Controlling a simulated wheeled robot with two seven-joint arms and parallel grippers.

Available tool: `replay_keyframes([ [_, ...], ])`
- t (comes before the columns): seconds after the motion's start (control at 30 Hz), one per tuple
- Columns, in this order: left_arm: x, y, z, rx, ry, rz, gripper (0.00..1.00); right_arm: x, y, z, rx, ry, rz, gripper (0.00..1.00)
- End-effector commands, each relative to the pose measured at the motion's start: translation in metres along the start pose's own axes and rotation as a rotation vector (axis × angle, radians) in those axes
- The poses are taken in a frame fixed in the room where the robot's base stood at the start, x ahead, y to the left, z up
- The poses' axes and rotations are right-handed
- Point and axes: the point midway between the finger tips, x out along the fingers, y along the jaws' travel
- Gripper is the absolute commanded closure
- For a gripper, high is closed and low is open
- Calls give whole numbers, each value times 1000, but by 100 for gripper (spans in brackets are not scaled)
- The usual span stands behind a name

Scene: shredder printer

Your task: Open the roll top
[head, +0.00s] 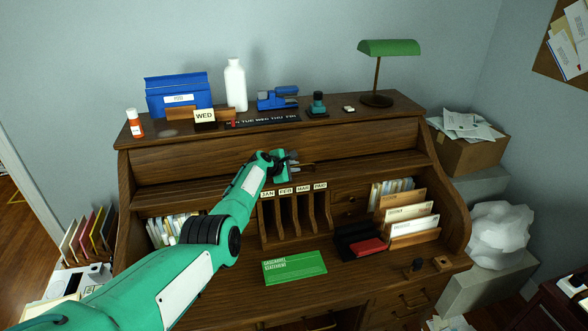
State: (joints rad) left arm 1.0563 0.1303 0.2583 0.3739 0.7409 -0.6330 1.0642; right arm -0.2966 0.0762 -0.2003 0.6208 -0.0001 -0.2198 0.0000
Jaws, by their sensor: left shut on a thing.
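The wooden roll-top desk (220,154) fills the middle of the head view. Its slatted roll top (375,156) is raised into the upper part of the desk, and the pigeonholes and writing surface below are exposed. A handle (305,167) sits on the front edge of the roll top near its middle. My left gripper (289,160) is at this handle, shut on it as far as I can see; the fingertips are small and partly hidden by the green wrist. My right gripper is not in view.
On the desk's top stand a blue box (178,95), a white bottle (235,86), a WED block (204,116), a blue stapler (277,98) and a green lamp (388,48). A green paper (295,267) and letter holder (411,220) lie below. A cardboard box (468,153) stands at right.

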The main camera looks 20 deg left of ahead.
Motion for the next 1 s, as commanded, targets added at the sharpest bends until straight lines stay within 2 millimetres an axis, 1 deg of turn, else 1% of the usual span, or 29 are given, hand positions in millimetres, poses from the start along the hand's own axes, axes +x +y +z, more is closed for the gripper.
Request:
replay_keyframes([
  [0.3, 1, -1, -1, 3, 1, -1, 100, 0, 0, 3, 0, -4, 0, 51],
  [0.53, 1, -1, -1, 3, 1, -1, 100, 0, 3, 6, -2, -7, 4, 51],
  [0.57, 1, -1, -1, 3, 1, -1, 83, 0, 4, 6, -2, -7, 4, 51],
  [0.6, 1, -1, -1, 3, 1, -1, 80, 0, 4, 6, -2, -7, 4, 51],
  [0.87, 1, -1, -1, 2, 1, -1, 80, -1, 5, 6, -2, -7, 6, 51],
  [1.0, -3, 0, 0, 3, 1, 0, 80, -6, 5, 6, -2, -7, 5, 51],
])
